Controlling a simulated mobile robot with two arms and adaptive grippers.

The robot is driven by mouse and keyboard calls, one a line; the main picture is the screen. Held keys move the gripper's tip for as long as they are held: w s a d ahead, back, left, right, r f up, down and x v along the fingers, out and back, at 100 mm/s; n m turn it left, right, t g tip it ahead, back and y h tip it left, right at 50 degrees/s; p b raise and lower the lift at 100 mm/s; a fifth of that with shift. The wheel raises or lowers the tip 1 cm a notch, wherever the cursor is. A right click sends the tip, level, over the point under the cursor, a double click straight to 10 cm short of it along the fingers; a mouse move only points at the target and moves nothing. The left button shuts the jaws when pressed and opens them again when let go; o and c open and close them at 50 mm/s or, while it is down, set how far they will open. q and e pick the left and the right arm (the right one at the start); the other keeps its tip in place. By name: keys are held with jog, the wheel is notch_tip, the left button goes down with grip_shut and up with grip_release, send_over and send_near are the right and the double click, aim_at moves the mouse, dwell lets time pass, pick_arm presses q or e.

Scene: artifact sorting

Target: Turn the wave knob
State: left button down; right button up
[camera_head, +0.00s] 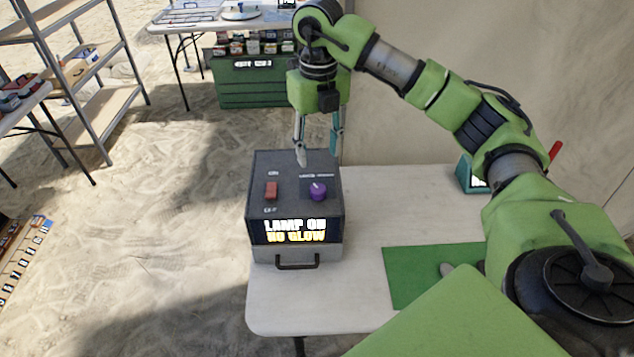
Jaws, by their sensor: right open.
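The purple wave knob (317,190) sits on the top right of a dark grey box (293,208) on the white table. A white mark shows on the knob's top. A red switch (271,190) sits to its left. The box's lit display (295,231) reads "LAMP ON NO GLOW". My right gripper (318,158) is open and points down above the rear of the box, above the knob in the picture. Its fingers are apart and hold nothing. I cannot tell its exact height over the box. My left gripper is not in view.
The white table (320,295) has a green mat (425,275) with a greyish object at its right. A teal device (470,177) stands at the back right. A drawer with a handle (297,262) fronts the box.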

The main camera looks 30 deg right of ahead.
aim_at(318, 188)
notch_tip(318, 188, down, 11)
jog(key=shift+p, duration=1.1)
jog(key=c, duration=1.1)
